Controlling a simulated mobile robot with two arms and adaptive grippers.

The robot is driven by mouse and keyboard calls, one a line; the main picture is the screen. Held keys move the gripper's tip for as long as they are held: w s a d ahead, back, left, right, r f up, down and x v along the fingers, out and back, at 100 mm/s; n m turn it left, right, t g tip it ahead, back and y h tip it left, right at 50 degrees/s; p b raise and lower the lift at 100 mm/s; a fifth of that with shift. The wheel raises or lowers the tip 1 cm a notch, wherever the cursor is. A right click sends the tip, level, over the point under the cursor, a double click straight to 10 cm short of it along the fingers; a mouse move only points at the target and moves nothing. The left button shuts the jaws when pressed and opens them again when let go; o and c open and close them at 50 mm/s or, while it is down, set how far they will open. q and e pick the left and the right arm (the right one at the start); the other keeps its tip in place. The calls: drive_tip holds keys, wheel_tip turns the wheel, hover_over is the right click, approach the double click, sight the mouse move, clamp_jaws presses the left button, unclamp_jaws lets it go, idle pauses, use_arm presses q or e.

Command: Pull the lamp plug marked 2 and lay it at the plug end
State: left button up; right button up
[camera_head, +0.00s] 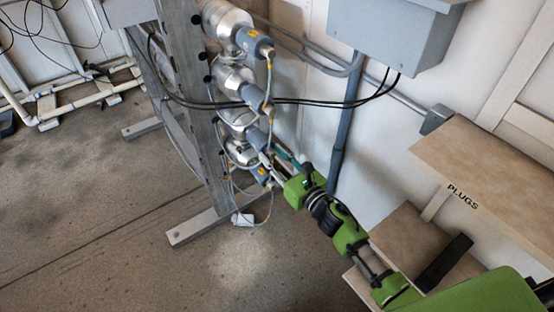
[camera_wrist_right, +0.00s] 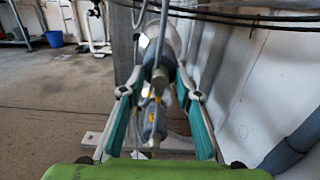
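A column of silvery lamp housings (camera_head: 228,22) on an upright frame carries several grey-blue lamp plugs on their right ends, with yellow marks and thin cables. The upper two plugs (camera_head: 258,46) show clearly. No number is readable, so I cannot tell which is plug 2. My right gripper (camera_head: 272,158) reaches in from the lower right to the lower plugs, near the third one down (camera_head: 256,138). In the right wrist view its teal-padded fingers (camera_wrist_right: 159,85) stand apart on either side of a grey plug and cable (camera_wrist_right: 160,75); contact is not clear. My left gripper is not in view.
A brown shelf (camera_head: 470,165) marked PLUGS stands at the right, bare where visible, with a lower brown surface (camera_head: 405,232) beneath. A grey wall box (camera_head: 390,40) and pipe (camera_head: 345,135) flank the rack.

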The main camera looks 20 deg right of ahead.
sight(274, 155)
clamp_jaws()
drive_tip(key=shift+s, duration=0.15)
drive_tip(key=shift+v, duration=2.45)
